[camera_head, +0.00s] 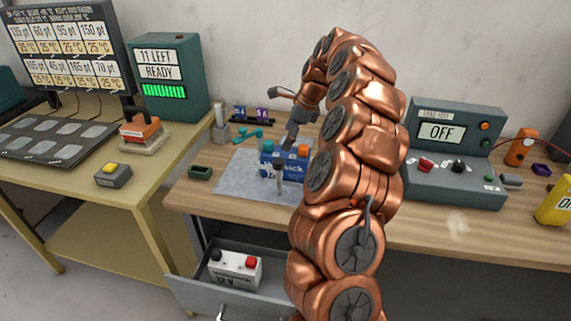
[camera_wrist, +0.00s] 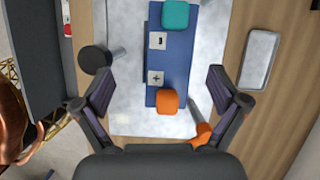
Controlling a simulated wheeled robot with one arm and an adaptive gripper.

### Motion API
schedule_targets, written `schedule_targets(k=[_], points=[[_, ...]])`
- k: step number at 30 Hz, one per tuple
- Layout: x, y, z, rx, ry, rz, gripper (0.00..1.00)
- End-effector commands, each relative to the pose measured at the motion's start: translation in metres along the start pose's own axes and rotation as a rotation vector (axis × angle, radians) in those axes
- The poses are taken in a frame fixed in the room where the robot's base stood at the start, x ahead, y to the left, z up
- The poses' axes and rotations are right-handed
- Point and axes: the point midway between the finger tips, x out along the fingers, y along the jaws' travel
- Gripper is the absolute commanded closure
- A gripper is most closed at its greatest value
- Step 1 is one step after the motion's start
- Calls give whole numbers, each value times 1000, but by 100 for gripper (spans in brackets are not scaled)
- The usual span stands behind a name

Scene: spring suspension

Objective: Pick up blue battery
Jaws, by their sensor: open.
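The blue battery (camera_head: 270,170) sits upright on the grey mat (camera_head: 235,182) on the wooden workbench. It has a teal cap and an orange cap on its terminals, and part of it is hidden by my arm in the head view. In the wrist view the battery (camera_wrist: 180,60) lies between the open fingers, with minus and plus labels on top. My gripper (camera_wrist: 162,84) is open and empty above it, pointing down. In the head view my gripper (camera_head: 290,143) is just over the battery's top, partly hidden.
An open drawer (camera_head: 215,290) below holds a white battery (camera_head: 235,268) with black and red terminals. A dark round-ended tool (camera_wrist: 95,60) and an orange-handled tool (camera_wrist: 202,131) lie close beside the blue battery. A grey tester reading OFF (camera_head: 455,150) stands right.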

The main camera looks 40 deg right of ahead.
Motion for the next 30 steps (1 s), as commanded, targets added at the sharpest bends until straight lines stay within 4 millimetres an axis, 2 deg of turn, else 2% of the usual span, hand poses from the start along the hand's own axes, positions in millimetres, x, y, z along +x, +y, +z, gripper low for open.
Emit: schedule_targets(k=[3, 6, 13, 20, 30], points=[[1, -13, -16, 79, 4, -14, 3], [4, -17, -20, 106, 4, -19, 3], [24, -16, -20, 108, 4, -15, 3], [34, -15, -20, 106, 3, -18, 3], [74, -13, -22, 105, 3, -19, 3]])
